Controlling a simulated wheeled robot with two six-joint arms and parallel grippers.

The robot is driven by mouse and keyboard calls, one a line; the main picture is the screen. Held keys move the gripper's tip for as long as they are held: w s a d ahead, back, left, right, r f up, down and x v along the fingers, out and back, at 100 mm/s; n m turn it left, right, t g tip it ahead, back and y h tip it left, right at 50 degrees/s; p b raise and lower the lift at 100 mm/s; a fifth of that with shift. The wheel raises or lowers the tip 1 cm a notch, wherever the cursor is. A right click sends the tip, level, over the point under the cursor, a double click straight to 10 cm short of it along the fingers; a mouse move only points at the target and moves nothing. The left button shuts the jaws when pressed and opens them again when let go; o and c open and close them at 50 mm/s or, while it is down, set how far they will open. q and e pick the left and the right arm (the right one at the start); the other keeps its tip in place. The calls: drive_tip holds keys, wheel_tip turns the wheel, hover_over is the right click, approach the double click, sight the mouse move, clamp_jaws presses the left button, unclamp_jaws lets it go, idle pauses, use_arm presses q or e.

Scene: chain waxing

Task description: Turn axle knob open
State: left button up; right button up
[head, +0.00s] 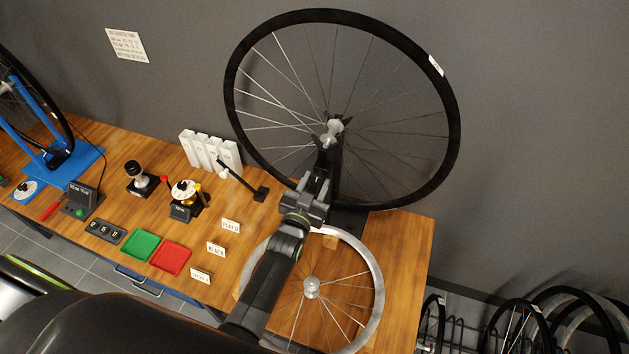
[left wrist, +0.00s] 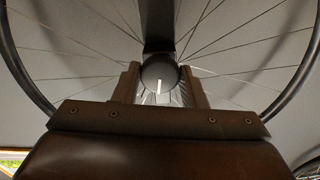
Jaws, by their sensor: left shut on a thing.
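The large black-rimmed wheel (head: 450,115) stands upright at the back of the bench, its silver hub (head: 333,130) held on a dark stand (head: 334,190). My left gripper (head: 322,178) reaches up from the front to just below and before the hub. In the left wrist view, a round dark axle knob (left wrist: 160,71) with a white line mark sits between the two fingers of my left gripper (left wrist: 160,88). The fingers are shut on the knob's sides. The white mark runs nearly upright in that view. The knob is hard to make out in the head view. My right gripper is not in view.
A bare silver-rimmed wheel (head: 376,300) lies on the bench under my left arm. Green (head: 141,246) and red (head: 170,258) trays, label cards, white boxes (head: 210,152) and a blue stand (head: 75,165) are to the left. The bench's right end (head: 410,250) is clear.

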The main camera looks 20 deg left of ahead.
use_arm(q)
drive_tip(key=shift+n+p, duration=0.35)
drive_tip(key=shift+n, duration=0.45)
drive_tip(key=o, duration=1)
drive_tip(key=s+p, duration=0.1)
drive_tip(key=s, duration=1)
drive_tip(key=s+p, duration=0.1)
drive_tip(key=s, duration=0.5)
drive_tip(key=shift+s+a+p, duration=0.2)
drive_tip(key=shift+a+p, duration=0.1)
